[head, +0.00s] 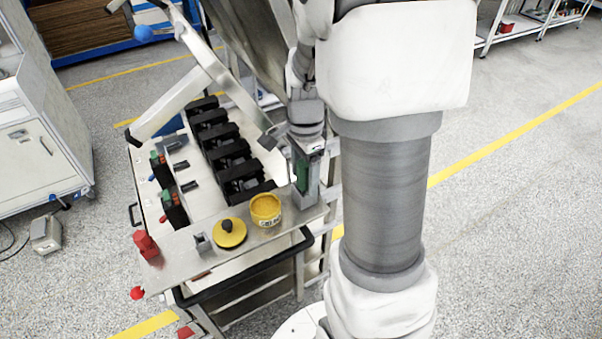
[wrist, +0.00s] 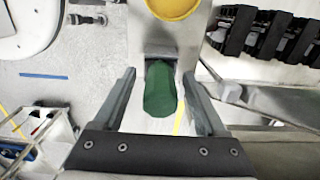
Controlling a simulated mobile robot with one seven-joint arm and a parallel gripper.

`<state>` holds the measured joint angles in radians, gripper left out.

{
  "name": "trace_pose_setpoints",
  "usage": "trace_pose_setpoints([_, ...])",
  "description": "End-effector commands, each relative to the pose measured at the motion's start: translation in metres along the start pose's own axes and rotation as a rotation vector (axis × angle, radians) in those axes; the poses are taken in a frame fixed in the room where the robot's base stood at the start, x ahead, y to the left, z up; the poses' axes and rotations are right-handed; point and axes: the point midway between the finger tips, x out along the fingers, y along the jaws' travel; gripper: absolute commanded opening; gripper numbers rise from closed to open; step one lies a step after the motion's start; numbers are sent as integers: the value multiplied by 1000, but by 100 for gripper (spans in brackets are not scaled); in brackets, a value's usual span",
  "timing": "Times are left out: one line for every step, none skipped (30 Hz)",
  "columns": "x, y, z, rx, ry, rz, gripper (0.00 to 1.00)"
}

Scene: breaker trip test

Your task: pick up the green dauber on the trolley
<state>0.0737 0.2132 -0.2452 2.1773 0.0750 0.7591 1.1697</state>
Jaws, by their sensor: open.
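The green dauber (head: 302,173) is at the front right corner of the trolley (head: 205,262), partly hidden by my gripper (head: 308,160). In the wrist view the green dauber (wrist: 160,92) lies between the two fingers of my gripper (wrist: 159,76). A gap shows on each side of it, so the jaws are open and not closed on it. A grey holder (wrist: 158,50) shows at the far end of the dauber.
A yellow tub (head: 265,209) and a yellow disc with a dark knob (head: 230,233) stand left of the dauber. Several black breakers (head: 235,160) line the trolley top. A red item (head: 145,244) sits at the front left corner. A pale jointed arm (head: 185,100) rises behind.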

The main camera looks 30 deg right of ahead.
Motion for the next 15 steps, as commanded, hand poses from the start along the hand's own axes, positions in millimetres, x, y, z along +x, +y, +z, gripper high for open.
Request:
trace_pose_setpoints([1,0,0,0,0,0,74])
trace_pose_setpoints([1,0,0,0,0,0,74])
trace_pose_setpoints([1,0,0,0,0,-1,74])
trace_pose_setpoints([1,0,0,0,0,-1,74])
trace_pose_setpoints([1,0,0,-1,0,-1,74])
trace_pose_setpoints([1,0,0,-1,0,-1,74])
trace_pose_setpoints([0,0,0,-1,0,-1,69])
trace_pose_setpoints([0,0,0,-1,0,-1,63])
trace_pose_setpoints([0,0,0,-1,0,-1,56])
trace_pose_setpoints([0,0,0,-1,0,-1,51])
trace_pose_setpoints([0,0,0,-1,0,-1,45])
trace_pose_setpoints([0,0,0,-1,0,-1,38])
trace_pose_setpoints([0,0,0,-1,0,-1,33])
trace_pose_setpoints([0,0,0,-1,0,-1,27])
trace_pose_setpoints([0,0,0,-1,0,-1,20])
